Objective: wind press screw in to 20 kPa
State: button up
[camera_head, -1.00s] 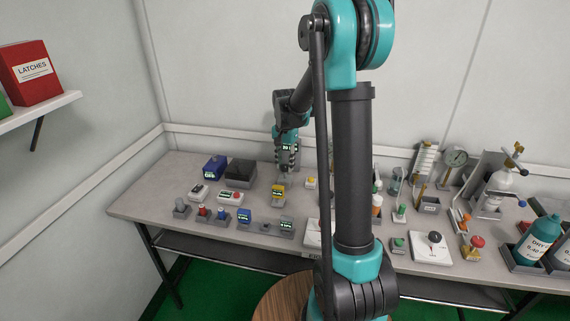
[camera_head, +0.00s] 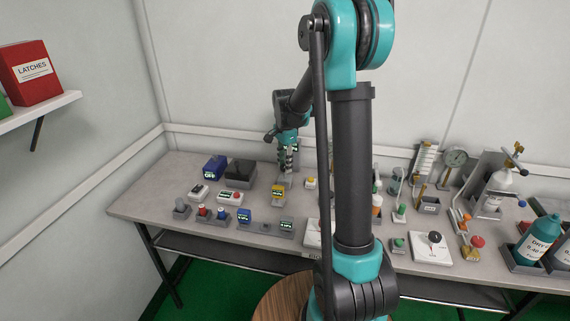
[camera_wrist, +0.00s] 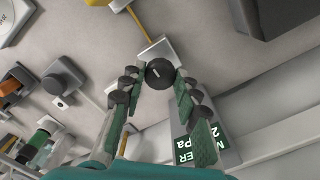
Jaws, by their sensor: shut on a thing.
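The press screw's round black knob (camera_wrist: 160,73) shows in the wrist view, with a pale mark on its face. It sits at a light grey block (camera_wrist: 155,49). My gripper (camera_wrist: 161,78) has its green-padded fingers on either side of the knob and is shut on it. A dark display (camera_wrist: 205,142) beside the right finger shows white characters ending in "Pa", upside down and partly covered, so the full reading cannot be told. In the head view my gripper (camera_head: 286,161) is at the back of the bench, over a small grey base; the knob is hidden there.
A black open bin (camera_head: 240,172) and a blue device (camera_head: 215,167) stand left of my gripper. A yellow tester (camera_head: 278,194) stands in front. Several small instruments crowd the bench (camera_head: 150,195). The wall is close behind.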

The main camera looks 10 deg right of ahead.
jog(key=o, duration=1.2)
notch_tip(320, 180, up, 12)
jog(key=shift+r, duration=0.1)
